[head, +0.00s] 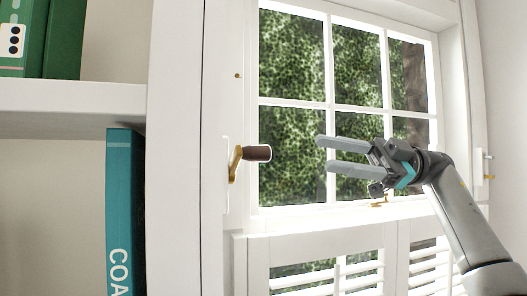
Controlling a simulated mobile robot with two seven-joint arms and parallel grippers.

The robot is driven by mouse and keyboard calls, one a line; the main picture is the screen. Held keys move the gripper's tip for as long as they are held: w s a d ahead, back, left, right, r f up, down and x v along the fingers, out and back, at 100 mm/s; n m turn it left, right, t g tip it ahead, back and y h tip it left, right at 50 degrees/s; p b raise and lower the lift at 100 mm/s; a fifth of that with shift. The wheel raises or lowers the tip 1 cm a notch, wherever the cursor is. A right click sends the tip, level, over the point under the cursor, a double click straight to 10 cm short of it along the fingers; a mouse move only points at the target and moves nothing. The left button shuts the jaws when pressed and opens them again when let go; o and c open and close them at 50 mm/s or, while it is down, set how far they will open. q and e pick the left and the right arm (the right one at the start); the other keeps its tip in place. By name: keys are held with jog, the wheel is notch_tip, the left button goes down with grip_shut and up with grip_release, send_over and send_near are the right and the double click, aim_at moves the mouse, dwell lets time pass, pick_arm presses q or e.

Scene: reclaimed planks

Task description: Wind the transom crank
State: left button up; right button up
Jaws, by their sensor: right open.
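The transom crank (236,163) is on the white window frame at the left of the window. It has a brass arm and a dark brown knob (257,153) that points right. My right gripper (320,154) is in front of the window panes, to the right of the knob. Its two grey fingers point left toward the knob, spread apart with nothing between them. In the picture a gap separates the fingertips from the knob. My left gripper is not in view.
A white bookshelf (75,97) fills the left side, with green books (62,40) above and a teal book (124,210) below. White shutters (330,275) are under the window sill. A brass latch (379,204) sits at the bottom of the window.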

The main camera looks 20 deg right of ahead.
aim_at(270, 152)
jog(key=shift+g+h, duration=0.3)
jog(key=shift+h, duration=0.5)
jog(key=s+a, duration=0.1)
jog(key=a, duration=0.3)
jog(key=s+a, duration=0.1)
jog(key=a, duration=0.3)
jog(key=s+a, duration=0.1)
jog(key=a, duration=0.4)
jog(key=shift+s+r, duration=0.1)
jog(key=shift+r, duration=0.05)
grip_shut()
